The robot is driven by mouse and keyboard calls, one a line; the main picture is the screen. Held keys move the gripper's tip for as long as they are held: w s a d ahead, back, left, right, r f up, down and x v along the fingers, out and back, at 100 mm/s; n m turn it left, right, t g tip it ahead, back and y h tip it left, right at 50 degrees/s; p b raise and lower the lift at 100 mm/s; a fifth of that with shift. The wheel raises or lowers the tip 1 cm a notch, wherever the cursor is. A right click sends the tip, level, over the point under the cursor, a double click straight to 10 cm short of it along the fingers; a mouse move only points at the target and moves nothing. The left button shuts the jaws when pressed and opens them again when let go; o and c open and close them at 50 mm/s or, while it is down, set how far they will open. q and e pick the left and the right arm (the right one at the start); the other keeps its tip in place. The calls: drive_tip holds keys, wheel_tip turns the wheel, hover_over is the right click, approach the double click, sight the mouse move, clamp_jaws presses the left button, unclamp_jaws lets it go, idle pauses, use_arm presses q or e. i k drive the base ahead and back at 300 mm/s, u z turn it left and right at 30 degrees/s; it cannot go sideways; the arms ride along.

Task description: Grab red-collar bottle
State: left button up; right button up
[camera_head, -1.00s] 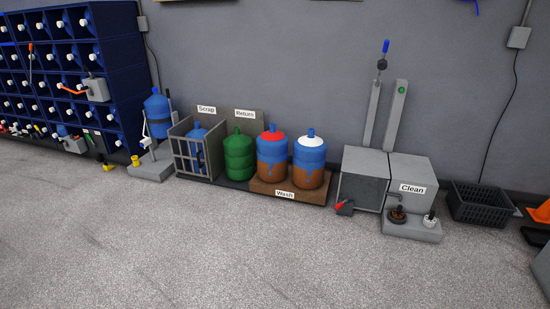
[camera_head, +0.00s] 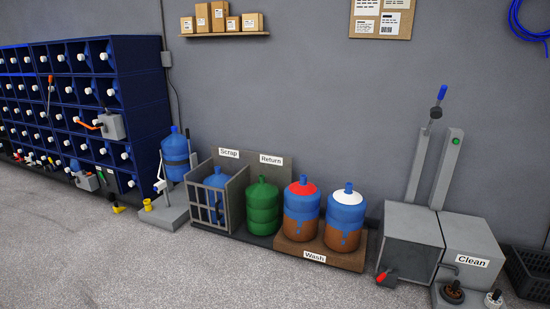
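The red-collar bottle (camera_head: 301,212) stands upright on the brown Wash platform (camera_head: 320,257) in the head view. It is blue above and brown below, with a red top around its blue neck. A similar bottle with a white collar (camera_head: 345,218) stands just to its right. A green bottle (camera_head: 262,208) stands to its left, under the Return sign. Neither of my grippers shows in the view.
A Scrap cage (camera_head: 213,200) holds a blue bottle, left of the green one. A grey machine (camera_head: 411,243) with a lever stands right of Wash, beside the Clean station (camera_head: 470,262). A blue rack (camera_head: 80,105) fills the left. The floor in front (camera_head: 130,265) is clear.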

sight(301, 198)
drive_tip(key=z, duration=0.6)
drive_tip(key=i, duration=2.7)
drive_tip(key=z, duration=0.1)
drive_tip(key=i, duration=1.45)
drive_tip(key=u, duration=0.1)
